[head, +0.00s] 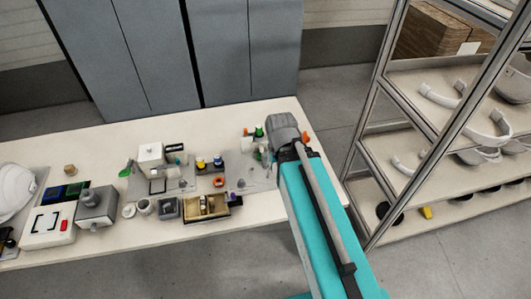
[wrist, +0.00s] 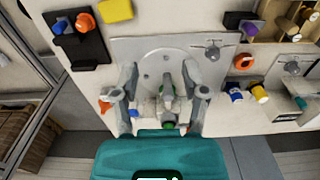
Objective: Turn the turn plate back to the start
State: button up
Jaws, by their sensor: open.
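The turn plate (wrist: 153,62) is a light grey disc with small holes, on a grey base sheet (wrist: 217,65) in the wrist view. My gripper (wrist: 158,72) is open above it, one finger on each side. A green-topped grey fitting (wrist: 167,92) shows between the fingers; I cannot tell whether either finger touches it. The near part of the plate is hidden by my gripper. In the head view my gripper (head: 283,133) is over the right end of the table and covers most of the turn plate.
An orange part (wrist: 105,106) lies left of the fingers in the wrist view. A black holder (wrist: 77,40) and a yellow block (wrist: 115,10) are beyond. On the table (head: 255,215) are several small fixtures, a wooden tray (head: 207,214) and a white helmet (head: 14,187). A shelf rack (head: 372,125) stands right.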

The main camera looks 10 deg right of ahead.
jog(key=shift+w+a, duration=0.1)
jog(key=shift+o, duration=0.7)
jog(key=shift+w, duration=0.15)
jog(key=r+p, duration=0.1)
send_over(265, 154)
jog(key=shift+a, duration=0.1)
jog(key=shift+f, duration=0.2)
notch_tip(265, 154, down, 13)
jog(key=b, duration=1.3)
jog(key=shift+f+b, duration=0.15)
jog(key=shift+b, duration=0.25)
